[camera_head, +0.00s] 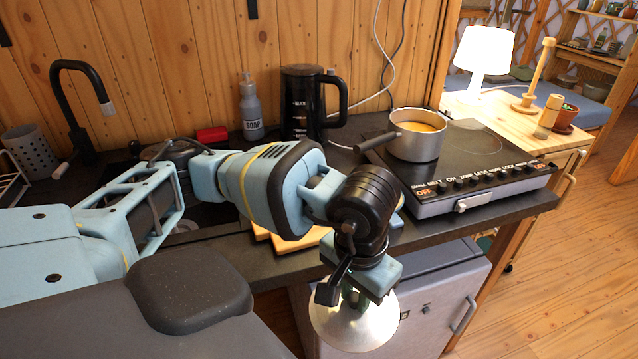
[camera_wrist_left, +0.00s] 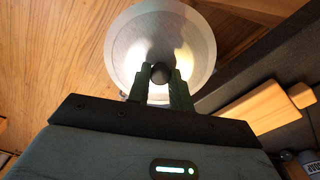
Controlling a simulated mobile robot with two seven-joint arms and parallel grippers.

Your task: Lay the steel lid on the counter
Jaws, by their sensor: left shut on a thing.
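The steel lid (camera_head: 354,324) is a round, shiny disc with a dark knob, held out in front of the counter's front edge. It also shows in the left wrist view (camera_wrist_left: 124,48), with its knob between the fingers. My left gripper (camera_head: 354,298) is shut on the lid's knob; its green fingers show on both sides of the knob in the left wrist view (camera_wrist_left: 161,82). The dark counter (camera_head: 480,212) runs behind the lid, and its front strip is partly hidden by my left arm. My right gripper is in neither view.
A pot (camera_head: 416,140) with orange contents stands on the hob (camera_head: 470,180), its handle pointing left. A wooden board (camera_head: 300,240) lies on the counter behind my arm, and shows in the wrist view (camera_wrist_left: 262,108). A black kettle (camera_head: 303,105) and soap bottle (camera_head: 250,108) stand behind.

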